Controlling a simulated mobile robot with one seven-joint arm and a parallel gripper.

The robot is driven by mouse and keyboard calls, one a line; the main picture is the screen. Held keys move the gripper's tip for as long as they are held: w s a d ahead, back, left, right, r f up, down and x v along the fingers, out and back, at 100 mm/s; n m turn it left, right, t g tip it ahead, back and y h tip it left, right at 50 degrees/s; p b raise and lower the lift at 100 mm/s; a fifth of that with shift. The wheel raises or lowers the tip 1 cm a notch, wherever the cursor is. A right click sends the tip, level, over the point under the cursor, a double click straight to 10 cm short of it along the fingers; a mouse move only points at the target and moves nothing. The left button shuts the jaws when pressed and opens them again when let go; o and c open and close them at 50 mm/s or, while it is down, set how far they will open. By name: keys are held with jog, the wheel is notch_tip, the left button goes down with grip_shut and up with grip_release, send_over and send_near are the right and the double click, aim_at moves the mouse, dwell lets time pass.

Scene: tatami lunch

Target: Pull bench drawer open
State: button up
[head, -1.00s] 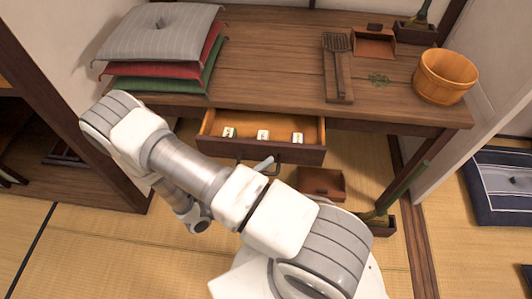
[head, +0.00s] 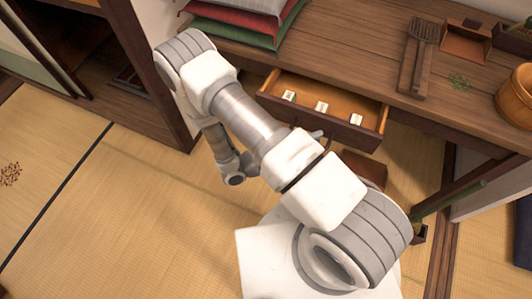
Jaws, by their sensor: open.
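The bench drawer (head: 318,117) sticks out from under the wooden bench (head: 340,60), pulled partly open. Its dark handle (head: 327,137) is at the middle of the front, largely covered by my arm. My arm bends down and back behind its own upper link. Only a small pale tip of my gripper (head: 316,133) shows close by the handle; the rest is hidden. My gripper is open. Whether it touches the handle cannot be seen.
Small white tiles (head: 321,106) lie in the drawer. Stacked cushions (head: 245,22), a slotted spatula on a board (head: 417,60), a dustpan (head: 466,43) and a wooden tub (head: 516,97) stand on the bench. A brown box (head: 365,168) is below. Tatami at left is clear.

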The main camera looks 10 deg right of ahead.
jog(key=p+v, duration=0.1)
jog(key=v, duration=1.5)
jog(key=shift+w+a+f, duration=0.1)
jog(key=w+d+r+m+g+y, duration=0.1)
jog(key=d+r+m+g+y, duration=0.3)
jog(key=r+m, duration=0.55)
jog(key=w+d+r+m+g+y, duration=0.1)
jog(key=w+r+m+g+y, duration=0.1)
jog(key=r+m+g+y, duration=0.55)
jog(key=s+d+r+m+t+y, duration=0.35)
jog(key=r+m+t, duration=0.35)
jog(key=r+m, duration=0.25)
jog(key=s+d+r+m+t+y, duration=0.2)
jog(key=s+r+m+t+y, duration=0.15)
jog(key=r+m+t, duration=0.5)
notch_tip(320, 180, up, 19)
jog(key=m+g+p, duration=0.1)
jog(key=g+p, duration=0.1)
jog(key=p, duration=1.6)
jog(key=shift+m, duration=0.3)
jog(key=shift+w+f+y, duration=0.1)
jog(key=shift+f+y, duration=0.05)
jog(key=shift+y, duration=0.1)
